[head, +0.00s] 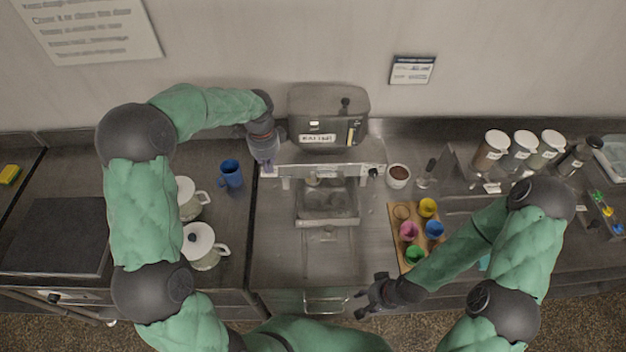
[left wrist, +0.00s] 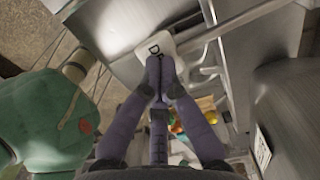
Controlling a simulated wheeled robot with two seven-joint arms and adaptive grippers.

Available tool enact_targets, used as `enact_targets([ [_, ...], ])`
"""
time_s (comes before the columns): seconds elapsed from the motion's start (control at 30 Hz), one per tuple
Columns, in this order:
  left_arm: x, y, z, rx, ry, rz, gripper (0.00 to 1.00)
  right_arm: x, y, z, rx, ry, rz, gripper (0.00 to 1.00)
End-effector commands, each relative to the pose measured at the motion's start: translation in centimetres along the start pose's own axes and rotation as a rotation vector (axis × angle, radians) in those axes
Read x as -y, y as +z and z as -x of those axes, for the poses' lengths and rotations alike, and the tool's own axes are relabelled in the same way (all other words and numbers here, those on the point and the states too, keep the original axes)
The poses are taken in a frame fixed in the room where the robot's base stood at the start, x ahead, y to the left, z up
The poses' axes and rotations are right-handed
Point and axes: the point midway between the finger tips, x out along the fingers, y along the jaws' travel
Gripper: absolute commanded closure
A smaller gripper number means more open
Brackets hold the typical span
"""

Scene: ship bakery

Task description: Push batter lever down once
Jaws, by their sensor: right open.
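The batter dispenser is a dark grey box (head: 328,118) with a label, against the wall at the counter's back. A pale bar (head: 325,169) runs across below it. My left gripper (head: 266,163) is at the bar's left end. In the left wrist view, a light paddle with a black mark (left wrist: 153,47), apparently the batter lever, is just beyond the tips of my left gripper (left wrist: 160,72). Its fingers are together with nothing visible between them; contact with the paddle is unclear. My right gripper (head: 368,300) is open and empty near the counter's front edge.
A blue mug (head: 231,174) and two white-lidded glass pots (head: 199,240) stand left of the dispenser. A wooden board (head: 402,262) with several coloured cups is right of it. Jars (head: 491,150) stand at the back right. A clear tub (head: 327,205) sits below the bar.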

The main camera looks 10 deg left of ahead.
Motion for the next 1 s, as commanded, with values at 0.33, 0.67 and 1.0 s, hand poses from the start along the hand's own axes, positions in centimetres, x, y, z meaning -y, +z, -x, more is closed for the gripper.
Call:
enact_targets([
  [0.33, 0.0, 0.0, 1.9, 0.000, 0.001, 0.000, 1.00, 0.5, 0.1, 1.3, 0.000, 0.000, 0.000, 0.59],
  [0.67, 0.0, 0.0, 3.0, 0.000, 0.000, 0.000, 1.00, 0.7, 0.1, 1.9, 0.000, 0.000, 0.000, 0.59],
  [1.0, 0.0, 0.0, 2.9, 0.000, 0.000, 0.000, 1.00, 0.7, 0.1, 1.9, 0.000, 0.000, 0.000, 0.59],
])
